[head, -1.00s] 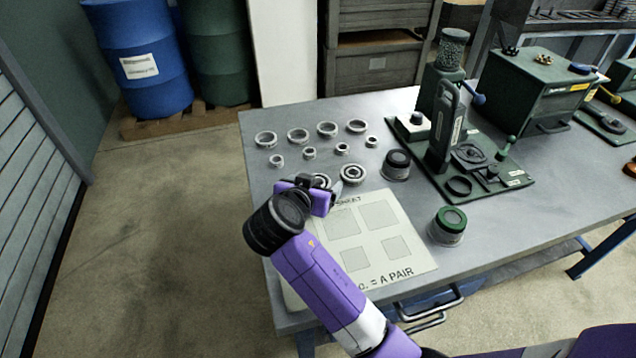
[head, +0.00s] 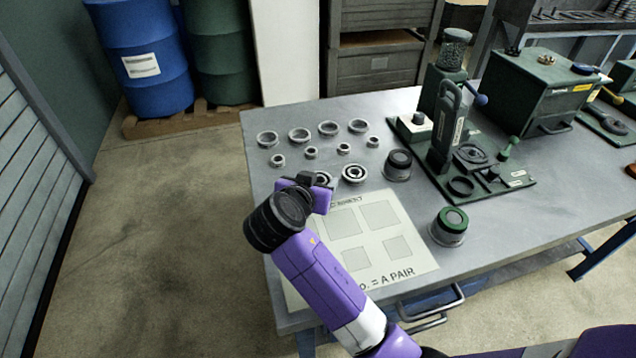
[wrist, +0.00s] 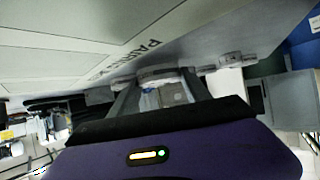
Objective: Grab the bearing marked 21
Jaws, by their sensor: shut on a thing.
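Two bearings lie on the table behind the pairing sheet (head: 408,262). One bearing (head: 323,177) is partly hidden behind my gripper (head: 308,182); the other bearing (head: 354,173) lies just to its right, in full view. In the wrist view my gripper (wrist: 160,82) has its two fingers on either side of a grey metal bearing (wrist: 157,74), held at the fingertips near the table surface. This seems to be the left, partly hidden one. No number can be read on any bearing, so I cannot tell which is marked 21.
Several larger rings (head: 300,135) and several small rings (head: 311,152) stand in rows behind. A dark cup-like part (head: 398,164) and a green-topped one (head: 450,226) stand to the right. The green press (head: 445,140) and green box (head: 540,90) are further right.

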